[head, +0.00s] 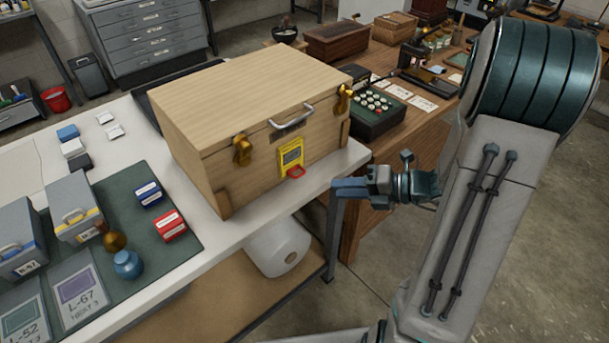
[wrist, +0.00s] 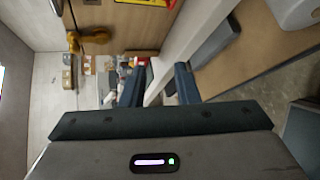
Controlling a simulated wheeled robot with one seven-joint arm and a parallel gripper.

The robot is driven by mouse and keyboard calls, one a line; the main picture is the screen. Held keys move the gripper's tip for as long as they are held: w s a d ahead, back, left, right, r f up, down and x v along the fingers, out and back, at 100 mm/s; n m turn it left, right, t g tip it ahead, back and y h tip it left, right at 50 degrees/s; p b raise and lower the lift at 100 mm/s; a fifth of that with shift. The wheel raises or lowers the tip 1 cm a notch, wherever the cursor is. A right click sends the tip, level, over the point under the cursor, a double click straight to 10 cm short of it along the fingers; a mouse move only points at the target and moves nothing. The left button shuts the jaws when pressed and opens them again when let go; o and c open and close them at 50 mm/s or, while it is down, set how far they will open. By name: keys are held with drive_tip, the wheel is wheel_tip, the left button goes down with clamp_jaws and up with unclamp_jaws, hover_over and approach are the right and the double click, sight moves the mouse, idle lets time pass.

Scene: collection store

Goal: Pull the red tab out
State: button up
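The red tab (head: 296,172) is a small loop at the lower edge of a yellow device (head: 290,153) on the front of a wooden chest (head: 245,118). My gripper (head: 348,188) is to the right of the tab in the head view, beyond the bench edge, and apart from it. In the wrist view my gripper (wrist: 160,84) shows its two dark fingers spread, with nothing held between them. The yellow device (wrist: 177,3) is cut off at the top edge of the wrist view, and the tab is not clearly visible there.
The chest has brass latches (head: 242,150) and a metal handle (head: 291,115). It stands on a white bench (head: 230,230) with a metal leg (head: 333,235). A wooden desk (head: 425,130) stands behind. Open floor lies at right.

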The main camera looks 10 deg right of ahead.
sight(301, 175)
drive_tip(key=w+d+f+m+t, duration=0.2)
drive_tip(key=w+d+m+t, duration=0.1)
drive_tip(key=m, duration=0.3)
drive_tip(key=x, duration=1.3)
drive_tip(key=shift+a+f, duration=0.15)
drive_tip(key=shift+f, duration=0.15)
drive_tip(key=shift+s, duration=0.1)
